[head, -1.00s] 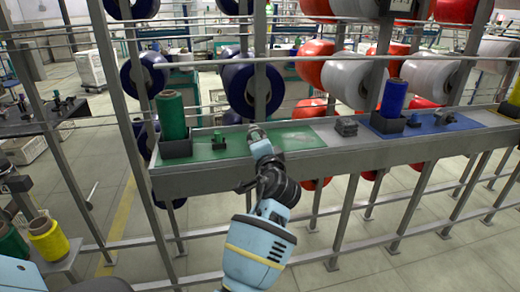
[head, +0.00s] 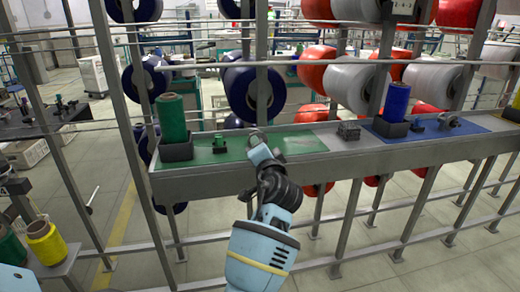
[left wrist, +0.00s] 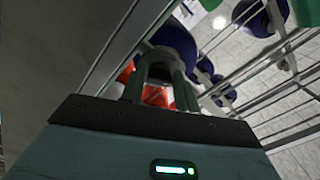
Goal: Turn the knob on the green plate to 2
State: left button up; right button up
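The green plate (head: 302,143) lies on the grey shelf, left of the middle in the head view. A small grey rounded part (head: 256,134), which looks like the knob, shows on it just beyond my left gripper (head: 258,143). The gripper is at this part and hides much of it; any markings are too small to read. In the left wrist view the two fingers of the left gripper (left wrist: 160,92) stand apart, with a dark grey rounded shape (left wrist: 160,57) at their tips. I cannot tell whether they grip it. My right gripper is in neither view.
A green thread cone (head: 171,118) and a small dark green device (head: 219,144) stand left of the gripper. A grey block (head: 348,131), a blue plate (head: 474,124) and a blue cone (head: 396,102) are to the right. Rails and large spools are behind the shelf.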

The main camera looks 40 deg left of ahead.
pick_arm(q)
jog(key=o, duration=0.3)
jog(key=shift+o, duration=0.2)
jog(key=v, duration=0.8)
jog(key=shift+a, duration=0.1)
dwell(0.3)
